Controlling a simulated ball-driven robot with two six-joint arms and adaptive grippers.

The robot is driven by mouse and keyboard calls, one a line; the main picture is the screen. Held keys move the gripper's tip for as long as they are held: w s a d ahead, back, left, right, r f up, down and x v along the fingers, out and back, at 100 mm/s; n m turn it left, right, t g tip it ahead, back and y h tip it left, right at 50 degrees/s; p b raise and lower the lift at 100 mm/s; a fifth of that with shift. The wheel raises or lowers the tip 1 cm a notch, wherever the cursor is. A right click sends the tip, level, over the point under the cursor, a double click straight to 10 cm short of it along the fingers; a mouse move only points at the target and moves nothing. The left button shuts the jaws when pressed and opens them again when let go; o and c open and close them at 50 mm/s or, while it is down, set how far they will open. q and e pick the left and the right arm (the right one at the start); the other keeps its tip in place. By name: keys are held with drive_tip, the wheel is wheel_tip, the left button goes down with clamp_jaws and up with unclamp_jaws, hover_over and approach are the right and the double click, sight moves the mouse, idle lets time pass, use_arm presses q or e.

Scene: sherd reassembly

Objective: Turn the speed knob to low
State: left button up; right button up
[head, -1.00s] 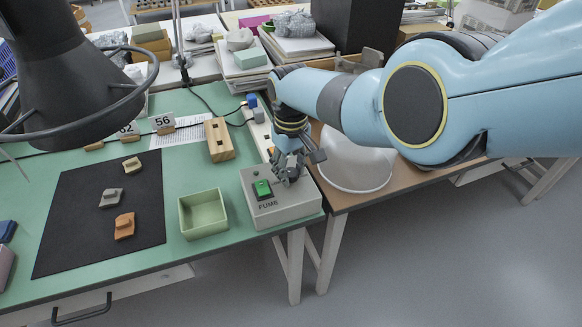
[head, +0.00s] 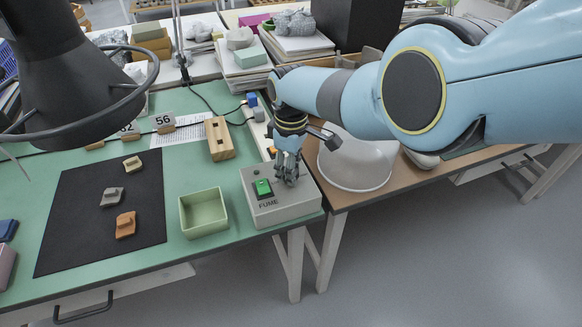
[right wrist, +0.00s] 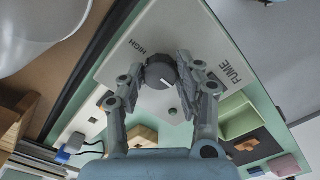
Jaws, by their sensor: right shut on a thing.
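The grey-white control box (head: 284,211) marked FUME stands at the right front corner of the green table. A green switch (head: 262,188) sits on its top. My right gripper (head: 287,178) points down at the box's top, hiding the knob in the head view. In the right wrist view, the dark round speed knob (right wrist: 160,72) is between the fingers, which are shut on it from both sides. A short white mark shows on the knob, towards the gripper side. The word HIGH is printed beside the knob; I see no LOW label. My left gripper is not in view.
A pale green tray (head: 203,213) stands left of the box. A black mat (head: 100,213) holds several sherds. A wooden block (head: 219,139) lies behind. A white bowl-like shade (head: 355,165) is right of my gripper. A black lamp (head: 75,75) hangs at upper left.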

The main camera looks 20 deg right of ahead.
idle(0.3)
drive_tip(key=o, duration=1.1)
drive_tip(key=shift+o, duration=0.2)
drive_tip(key=shift+r, duration=0.15)
drive_tip(key=shift+w+r, duration=0.1)
drive_tip(key=shift+r, duration=0.55)
wheel_tip(320, 180, up, 10)
drive_tip(key=shift+r, duration=0.25)
